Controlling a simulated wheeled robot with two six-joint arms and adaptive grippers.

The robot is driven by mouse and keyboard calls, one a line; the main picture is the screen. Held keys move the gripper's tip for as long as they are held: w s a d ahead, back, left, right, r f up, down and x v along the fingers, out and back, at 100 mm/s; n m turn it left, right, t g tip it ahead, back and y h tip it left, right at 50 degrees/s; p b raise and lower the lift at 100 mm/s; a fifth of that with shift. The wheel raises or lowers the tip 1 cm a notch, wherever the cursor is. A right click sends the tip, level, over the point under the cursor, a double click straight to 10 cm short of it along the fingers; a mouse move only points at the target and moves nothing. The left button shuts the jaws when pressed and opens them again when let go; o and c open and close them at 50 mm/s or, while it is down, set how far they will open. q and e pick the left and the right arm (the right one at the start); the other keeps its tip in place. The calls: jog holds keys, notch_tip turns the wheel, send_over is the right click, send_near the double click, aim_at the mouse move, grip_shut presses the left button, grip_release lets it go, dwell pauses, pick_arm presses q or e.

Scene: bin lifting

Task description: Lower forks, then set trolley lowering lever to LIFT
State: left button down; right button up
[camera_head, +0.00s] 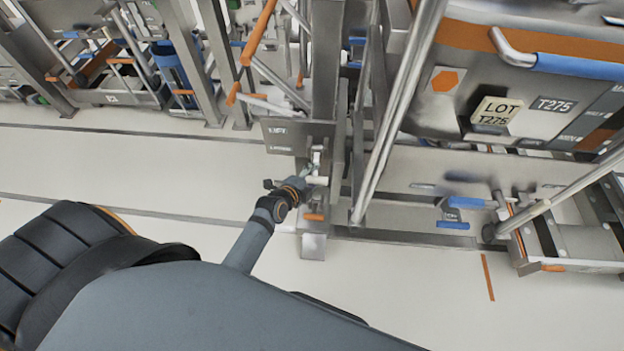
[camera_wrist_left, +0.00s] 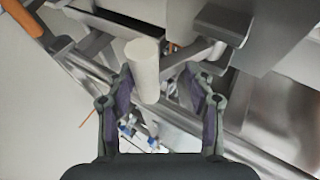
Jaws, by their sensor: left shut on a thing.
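The trolley has a grey label plate (camera_head: 290,135) with two lines of text; the upper one looks like LIFT and the lower one is too small to read surely. The lowering lever, a pale grip (camera_head: 318,181), sits just below and right of the plate. My left gripper (camera_head: 308,175) is at this lever and shut on it. In the left wrist view the pale cylindrical grip (camera_wrist_left: 146,70) stands between the two fingers of my left gripper (camera_wrist_left: 160,85). The lever's exact setting is hard to tell. The forks cannot be made out clearly. My right gripper is not in view.
A bin (camera_head: 540,75) labelled LOT T275 stands at the right behind steel rails (camera_head: 395,120). An orange-handled bar (camera_head: 258,35) rises above the plate. More racks (camera_head: 120,75) stand at the back left. The pale floor (camera_head: 120,160) is clear at left.

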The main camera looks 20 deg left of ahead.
pick_arm(q)
jog(key=shift+w+a+r, duration=0.1)
jog(key=shift+w+r, duration=0.15)
jog(key=shift+w, duration=0.05)
jog(key=c, duration=0.7)
grip_release()
jog(key=shift+w+f, duration=0.1)
jog(key=shift+w, duration=0.05)
jog(key=shift+c, duration=0.2)
jog(key=o, duration=0.4)
jog(key=shift+w+a+f, duration=0.1)
jog(key=shift+w+f, duration=0.2)
jog(key=shift+f, duration=0.1)
jog(key=shift+s+r, duration=0.15)
jog(key=shift+s, duration=0.15)
jog(key=v, duration=1.2)
